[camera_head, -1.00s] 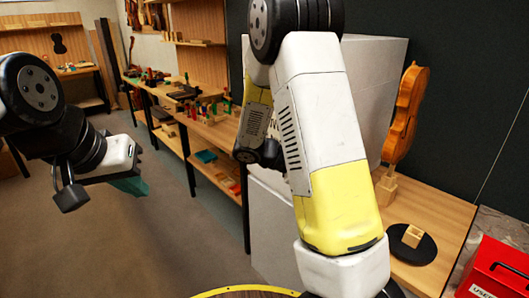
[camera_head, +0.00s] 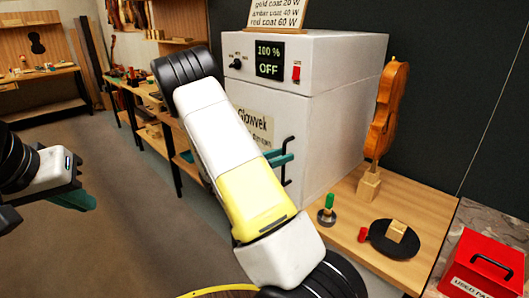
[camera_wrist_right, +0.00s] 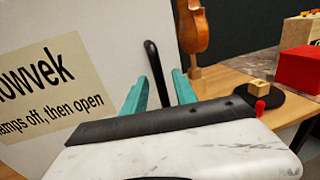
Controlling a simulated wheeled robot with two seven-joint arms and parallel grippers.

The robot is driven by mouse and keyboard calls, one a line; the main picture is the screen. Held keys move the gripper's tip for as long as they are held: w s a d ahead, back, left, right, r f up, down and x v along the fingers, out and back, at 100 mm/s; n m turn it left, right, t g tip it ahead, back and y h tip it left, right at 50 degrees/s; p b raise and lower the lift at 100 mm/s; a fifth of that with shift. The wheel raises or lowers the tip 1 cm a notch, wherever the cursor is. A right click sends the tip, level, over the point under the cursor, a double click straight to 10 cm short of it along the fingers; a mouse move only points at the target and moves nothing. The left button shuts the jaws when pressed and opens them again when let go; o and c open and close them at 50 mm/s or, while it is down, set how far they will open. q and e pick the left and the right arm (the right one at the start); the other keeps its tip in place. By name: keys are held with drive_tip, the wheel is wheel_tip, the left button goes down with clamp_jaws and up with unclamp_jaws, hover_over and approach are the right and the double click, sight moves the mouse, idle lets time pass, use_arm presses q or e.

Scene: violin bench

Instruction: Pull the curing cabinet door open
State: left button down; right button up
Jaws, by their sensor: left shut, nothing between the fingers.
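The white curing cabinet (camera_head: 335,120) stands on the bench, its display reading "100 %" and "OFF". Its door bears a label (camera_head: 255,124), partly hidden by my right arm; the label (camera_wrist_right: 45,90) also shows in the right wrist view. The door looks shut. A black bar handle (camera_head: 287,178) is at the door's right side. My right gripper (camera_head: 280,159) is at the handle, its teal fingers apart. In the right wrist view, the handle (camera_wrist_right: 154,70) appears between the open fingers; contact is unclear. My left gripper (camera_head: 77,200) is shut and empty at far left, away from the cabinet.
A red switch (camera_head: 296,73) is on the cabinet's upper panel. To its right are a violin on a stand (camera_head: 388,110), a green-topped stamp-like item (camera_head: 327,212), a black disc (camera_head: 396,243) with a wood block, and a red box (camera_head: 487,265). Open floor lies left.

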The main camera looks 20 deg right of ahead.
drive_tip(key=shift+w+d, duration=0.1)
drive_tip(key=shift+d, duration=0.3)
clamp_jaws()
idle(1.2)
